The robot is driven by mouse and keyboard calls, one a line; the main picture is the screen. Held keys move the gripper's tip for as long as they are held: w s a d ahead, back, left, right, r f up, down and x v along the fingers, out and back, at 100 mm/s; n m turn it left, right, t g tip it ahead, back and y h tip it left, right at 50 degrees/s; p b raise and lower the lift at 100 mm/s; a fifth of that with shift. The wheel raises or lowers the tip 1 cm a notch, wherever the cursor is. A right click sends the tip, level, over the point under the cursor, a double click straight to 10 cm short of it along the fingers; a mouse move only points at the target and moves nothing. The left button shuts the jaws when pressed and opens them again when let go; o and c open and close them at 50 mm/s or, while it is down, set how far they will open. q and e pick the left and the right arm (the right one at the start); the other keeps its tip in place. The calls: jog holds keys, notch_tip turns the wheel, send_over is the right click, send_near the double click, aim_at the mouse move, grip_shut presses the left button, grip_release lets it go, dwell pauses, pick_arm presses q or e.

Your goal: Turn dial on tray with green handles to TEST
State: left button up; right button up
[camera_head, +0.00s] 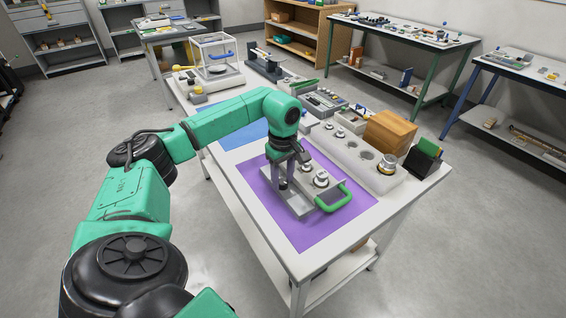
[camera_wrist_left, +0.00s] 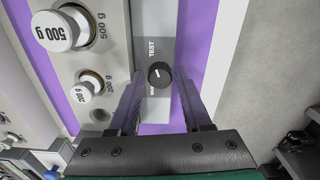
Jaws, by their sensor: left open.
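The grey tray (camera_head: 297,207) lies on a purple mat, with a green handle (camera_head: 333,197) at its right end. In the left wrist view, a black dial (camera_wrist_left: 160,76) sits on the tray's grey strip, with TEST printed above it and a small, unreadable label below left. I cannot tell for sure where its white mark points. My left gripper (camera_head: 284,184) reaches down over the tray, open, and its fingers (camera_wrist_left: 159,88) stand on either side of the dial. I cannot tell whether they touch it. My right gripper is not in view.
The tray's weights, one marked 500 g (camera_wrist_left: 55,30) and one marked 200 g (camera_wrist_left: 84,92), stand close beside the dial. A block of sockets (camera_head: 345,150), a wooden box (camera_head: 390,131) and a black holder (camera_head: 425,160) stand behind. The purple mat (camera_head: 325,235) is bare in front.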

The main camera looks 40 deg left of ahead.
aim_at(283, 181)
pick_arm(q)
notch_tip(283, 181, up, 14)
jog(key=shift+r+p, duration=0.25)
jog(key=shift+p, duration=0.15)
